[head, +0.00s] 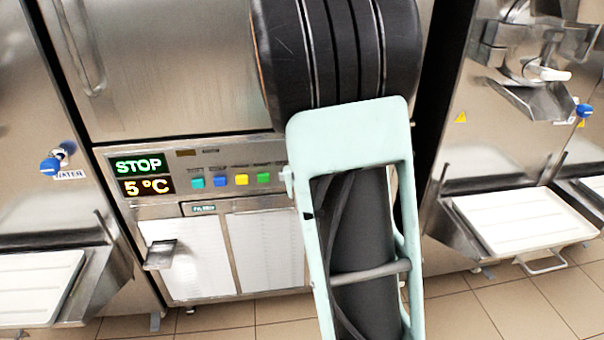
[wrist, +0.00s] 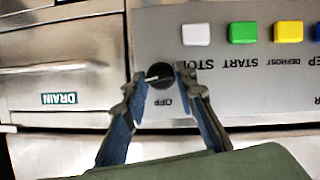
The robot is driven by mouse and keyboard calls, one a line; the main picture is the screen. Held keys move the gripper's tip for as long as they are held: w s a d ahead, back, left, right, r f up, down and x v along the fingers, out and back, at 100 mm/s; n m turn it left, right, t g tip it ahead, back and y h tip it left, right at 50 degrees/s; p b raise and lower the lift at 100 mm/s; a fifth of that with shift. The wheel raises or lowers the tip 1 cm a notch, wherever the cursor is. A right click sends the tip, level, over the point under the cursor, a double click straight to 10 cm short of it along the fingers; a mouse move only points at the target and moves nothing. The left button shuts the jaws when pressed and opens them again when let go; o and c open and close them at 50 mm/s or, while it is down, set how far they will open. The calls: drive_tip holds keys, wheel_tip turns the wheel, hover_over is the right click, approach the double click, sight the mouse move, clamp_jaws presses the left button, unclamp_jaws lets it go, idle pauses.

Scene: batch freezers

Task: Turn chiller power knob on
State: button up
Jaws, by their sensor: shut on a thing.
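The power knob (wrist: 159,84) is a dark round knob with a pale pointer line, on the grey control panel (wrist: 230,90) in the wrist view, which shows the panel upside down. The label OFF is printed beside it. My gripper (wrist: 160,76) has one finger on each side of the knob and is shut on it. The pointer line lies roughly level in the picture. In the head view my arm hides the knob and gripper. The chiller's display (head: 141,176) there reads STOP and 5 °C.
Coloured buttons (head: 241,180) sit in a row on the panel; the wrist view shows white, green and yellow ones close to my right finger. A DRAIN label (wrist: 59,99) is at left. Neighbouring machines with white trays (head: 522,221) stand on both sides.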

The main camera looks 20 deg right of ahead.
drive_tip(key=shift+d+m+y+b, duration=0.1)
drive_tip(key=shift+m+y+b, duration=0.5)
drive_tip(key=shift+b, duration=0.6)
drive_tip(key=o, duration=1.1)
drive_tip(key=v, duration=0.7)
drive_tip(key=shift+s, duration=0.3)
